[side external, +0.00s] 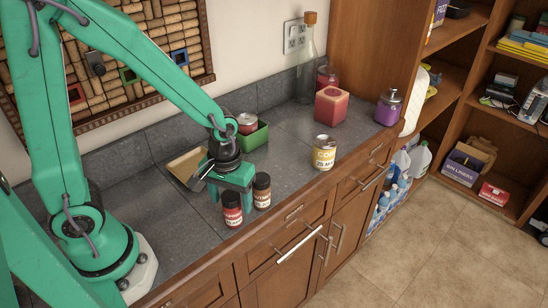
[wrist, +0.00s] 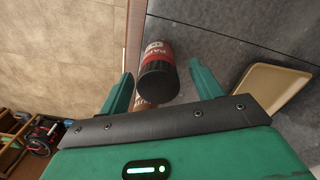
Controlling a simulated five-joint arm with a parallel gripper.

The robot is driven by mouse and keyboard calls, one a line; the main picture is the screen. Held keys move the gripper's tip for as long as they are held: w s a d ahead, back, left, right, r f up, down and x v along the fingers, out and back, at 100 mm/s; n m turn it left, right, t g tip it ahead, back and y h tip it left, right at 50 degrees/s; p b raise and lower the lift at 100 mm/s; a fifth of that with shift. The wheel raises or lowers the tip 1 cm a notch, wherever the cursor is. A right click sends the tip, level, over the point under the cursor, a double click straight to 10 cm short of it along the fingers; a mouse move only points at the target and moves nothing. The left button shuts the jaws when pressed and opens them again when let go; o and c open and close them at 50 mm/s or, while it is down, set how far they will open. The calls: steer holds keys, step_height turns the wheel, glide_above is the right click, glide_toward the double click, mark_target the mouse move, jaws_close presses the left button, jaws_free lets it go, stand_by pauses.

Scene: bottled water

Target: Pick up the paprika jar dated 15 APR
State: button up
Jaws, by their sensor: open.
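The paprika jar (side external: 232,210) has a red label and a dark lid and stands upright near the counter's front edge. Its date is too small to read. In the wrist view, the jar (wrist: 157,72) shows lid and red label between the two fingers, with gaps on both sides. A nutmeg jar (side external: 262,190) with a brown label stands close to its right; in the wrist view it is mostly hidden below the paprika jar. My gripper (side external: 231,185) is open and empty, pointing down just behind and above the jars.
A tan tray (side external: 184,165) lies behind my gripper. A green box (side external: 257,136) with a can stands farther back. The counter's front edge is close to the jars.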

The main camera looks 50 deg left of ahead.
mark_target(232, 208)
steer(key=shift+d+f, duration=0.1)
steer(key=shift+f, duration=1.75)
steer(key=c, duration=1.1)
steer(key=shift+r, duration=0.15)
steer(key=shift+r, duration=1.3)
steer(key=shift+s+d+r, duration=0.15)
steer(key=shift+d+r, duration=0.05)
steer(key=shift+r, duration=0.6)
steer(key=s+d+r, duration=0.4)
steer(key=s+d, duration=0.1)
steer(key=s+d+r, duration=0.2)
steer(key=d, duration=0.1)
steer(key=shift+s+d+r, duration=0.15)
steer(key=shift+s+r, duration=0.05)
steer(key=shift+r, duration=0.1)
